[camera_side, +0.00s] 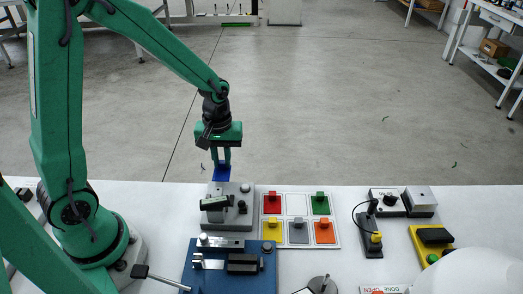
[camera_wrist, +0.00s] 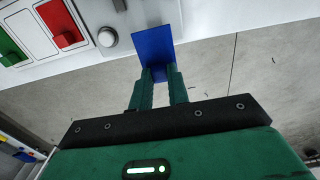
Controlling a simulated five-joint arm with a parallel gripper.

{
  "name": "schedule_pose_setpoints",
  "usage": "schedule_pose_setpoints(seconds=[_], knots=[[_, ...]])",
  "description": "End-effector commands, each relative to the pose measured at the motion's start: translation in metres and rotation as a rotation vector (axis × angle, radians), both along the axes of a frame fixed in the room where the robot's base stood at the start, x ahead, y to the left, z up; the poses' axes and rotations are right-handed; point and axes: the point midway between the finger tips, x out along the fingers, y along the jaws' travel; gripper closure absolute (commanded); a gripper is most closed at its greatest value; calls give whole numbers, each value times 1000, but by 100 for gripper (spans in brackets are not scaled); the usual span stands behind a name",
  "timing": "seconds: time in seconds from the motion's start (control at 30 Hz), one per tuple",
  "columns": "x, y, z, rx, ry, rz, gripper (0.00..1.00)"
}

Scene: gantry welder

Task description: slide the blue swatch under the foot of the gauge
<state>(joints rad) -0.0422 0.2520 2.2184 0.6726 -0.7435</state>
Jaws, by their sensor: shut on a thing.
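The blue swatch (camera_side: 222,174) is held by my gripper (camera_side: 221,158) at the back edge of the grey gauge (camera_side: 241,214). My gripper is shut on it. In the wrist view the blue swatch (camera_wrist: 152,45) stands out from between the green fingertips (camera_wrist: 160,74), its free part pointing toward the grey block with a round knob (camera_wrist: 107,37). The gauge's foot is not clear in either view. I cannot tell whether the swatch touches the gauge or lies under its foot.
Right of the gauge lies a white swatch board (camera_side: 333,232) with red, green, yellow, grey and orange swatches and a blank top middle place. A blue fixture plate (camera_side: 213,272) lies in front. A small black-and-yellow device (camera_side: 371,238) stands further right. The floor behind the table is open.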

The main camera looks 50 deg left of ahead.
Motion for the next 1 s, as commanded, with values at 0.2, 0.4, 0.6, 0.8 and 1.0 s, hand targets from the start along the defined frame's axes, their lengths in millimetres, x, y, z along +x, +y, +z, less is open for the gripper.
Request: schedule_pose_setpoints(seconds=[0.2, 0.4, 0.6, 0.8, 1.0], knots=[[0, 0, -11, 0, 1, 0, 100], [0, 0, -20, 0, 0, 0, 100], [0, 0, -25, 0, 0, 0, 100], [0, 0, -26, 0, -1, 0, 100], [0, 0, -26, 0, -1, 0, 100]])
